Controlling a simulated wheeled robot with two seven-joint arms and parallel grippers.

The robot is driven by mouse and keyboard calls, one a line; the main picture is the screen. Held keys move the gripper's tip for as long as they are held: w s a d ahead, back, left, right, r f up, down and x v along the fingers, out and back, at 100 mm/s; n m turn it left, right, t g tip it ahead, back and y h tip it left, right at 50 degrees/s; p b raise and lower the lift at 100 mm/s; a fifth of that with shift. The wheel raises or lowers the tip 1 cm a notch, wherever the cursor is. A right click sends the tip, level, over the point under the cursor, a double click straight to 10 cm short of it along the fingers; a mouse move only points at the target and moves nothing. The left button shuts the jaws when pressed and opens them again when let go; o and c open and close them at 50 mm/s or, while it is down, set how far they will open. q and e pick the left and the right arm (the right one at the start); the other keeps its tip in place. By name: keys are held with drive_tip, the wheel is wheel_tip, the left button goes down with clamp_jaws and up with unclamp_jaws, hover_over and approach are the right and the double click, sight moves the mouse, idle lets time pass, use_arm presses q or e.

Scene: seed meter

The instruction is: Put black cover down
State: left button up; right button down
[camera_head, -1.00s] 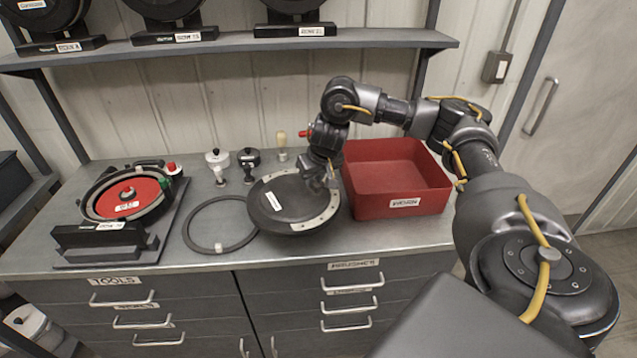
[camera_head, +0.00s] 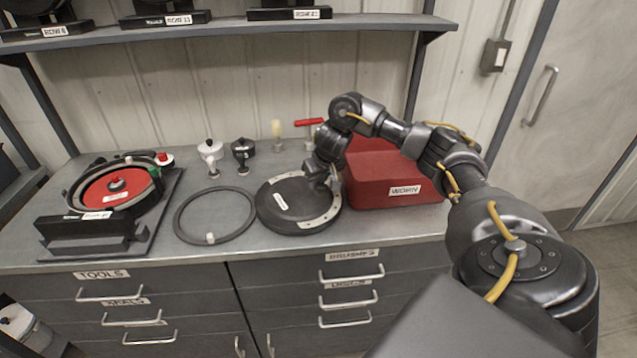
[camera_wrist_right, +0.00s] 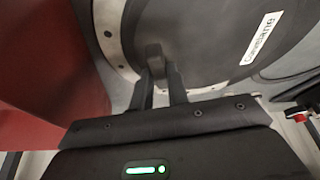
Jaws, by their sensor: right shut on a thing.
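The black cover (camera_head: 290,206) is a round dark disc with a pale riveted band along its right edge and a white label. It lies flat or nearly flat at the bench top; I cannot tell whether its underside touches. My right gripper (camera_head: 322,180) is at its right side, shut on a small dark knob or tab of the cover. The right wrist view shows the fingers (camera_wrist_right: 162,85) closed around that tab, with the cover (camera_wrist_right: 200,35) filling the view above. My left gripper is not in view.
A red bin (camera_head: 375,192) marked WORN stands just right of the cover. A thin black ring (camera_head: 180,222) lies to the left. The seed meter with a red disc (camera_head: 115,188) is at far left. Several knobbed tools (camera_head: 243,150) stand behind. A shelf (camera_head: 230,30) hangs above.

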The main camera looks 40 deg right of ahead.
drive_tip(key=c, duration=1.4)
unclamp_jaws()
drive_tip(key=shift+a, duration=0.1)
drive_tip(key=shift+o, duration=0.2)
drive_tip(key=p+v, duration=0.6)
drive_tip(key=v, duration=0.6)
